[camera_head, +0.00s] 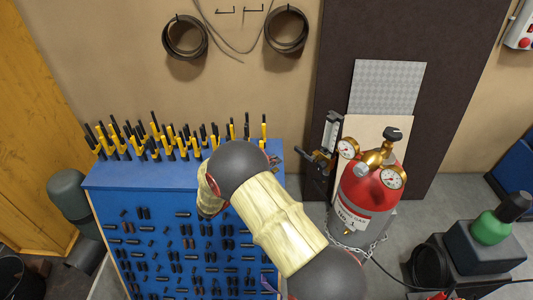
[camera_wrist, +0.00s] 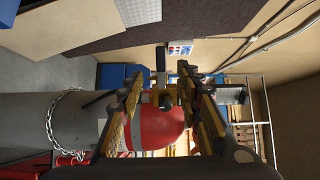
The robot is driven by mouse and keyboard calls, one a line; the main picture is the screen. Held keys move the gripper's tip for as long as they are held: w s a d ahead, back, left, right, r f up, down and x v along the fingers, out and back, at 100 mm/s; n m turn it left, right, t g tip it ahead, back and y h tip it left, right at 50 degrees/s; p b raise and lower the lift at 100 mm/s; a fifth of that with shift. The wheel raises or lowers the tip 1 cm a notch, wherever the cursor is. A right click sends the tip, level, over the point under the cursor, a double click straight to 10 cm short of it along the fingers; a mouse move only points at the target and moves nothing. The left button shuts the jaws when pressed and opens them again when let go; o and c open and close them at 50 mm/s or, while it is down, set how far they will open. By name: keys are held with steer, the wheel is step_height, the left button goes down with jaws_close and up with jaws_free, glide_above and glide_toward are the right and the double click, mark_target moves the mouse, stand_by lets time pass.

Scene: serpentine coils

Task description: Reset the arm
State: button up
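My arm (camera_head: 277,222), cream with dark grey joints, reaches up from the lower edge of the head view and bends in front of the blue cabinet. My gripper is mostly hidden behind the arm there. In the wrist view my gripper (camera_wrist: 163,88) shows two yellow and black fingers standing well apart. I see nothing clearly held between them. A red rounded shape (camera_wrist: 160,130) shows behind and between the fingers, and I cannot tell its distance.
The blue cabinet (camera_head: 130,173) carries several yellow and black tools on top. A red gas cylinder (camera_head: 366,190) with gauges stands right of my arm, a chain near its base. A dark panel (camera_head: 445,75) leans behind it. A green-topped bottle (camera_head: 492,226) stands at the far right.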

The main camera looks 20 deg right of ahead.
steer(key=s+d+f+m+g+y, duration=0.2)
steer(key=s+f+m+g, duration=0.2)
steer(key=s+f+m, duration=0.45)
steer(key=s+a+f+m+t+y+b, duration=0.1)
steer(key=s+m+y+b, duration=0.6)
steer(key=s+m+b, duration=0.7)
steer(key=s+a+f+m+t+y+b, duration=0.1)
steer(key=s+m+y+b, duration=0.6)
steer(key=s+m+b, duration=0.7)
steer(key=a+f+m+b, duration=0.1)
steer(key=a+m+b, duration=0.1)
steer(key=m+b, duration=0.1)
steer(key=shift+s+a+m, duration=0.2)
steer(key=shift+a+m, duration=0.15)
steer(key=shift+m, duration=0.4)
